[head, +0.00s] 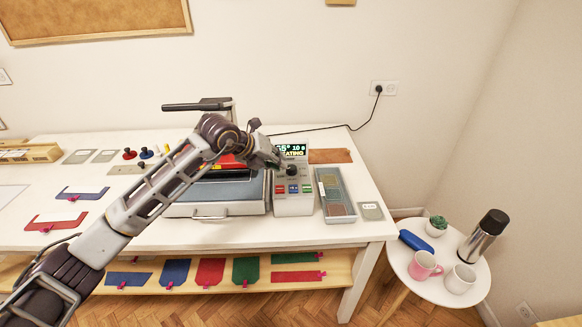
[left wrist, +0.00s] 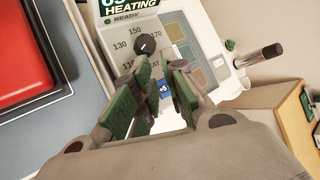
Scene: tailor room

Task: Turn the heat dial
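The heat dial (head: 292,171) is a dark round knob on the pale control box (head: 293,207) of the heat press. In the left wrist view the dial (left wrist: 146,45) has numbers 130, 150 and 170 around it. Its pointer is too small to read surely. The display (head: 291,151) above shows green digits and "HEATING". My left gripper (head: 270,155) is close to the dial at its upper left. In the left wrist view my left gripper's (left wrist: 158,80) green-padded fingers are apart, with the dial just beyond their tips; contact cannot be told. My right gripper is out of view.
The press with its red plate (left wrist: 30,55) and black handle (head: 197,105) stands left of the control box. A grey tray of swatches (head: 335,195) lies close on the right. A side table (head: 410,262) with mugs and a flask stands farther right.

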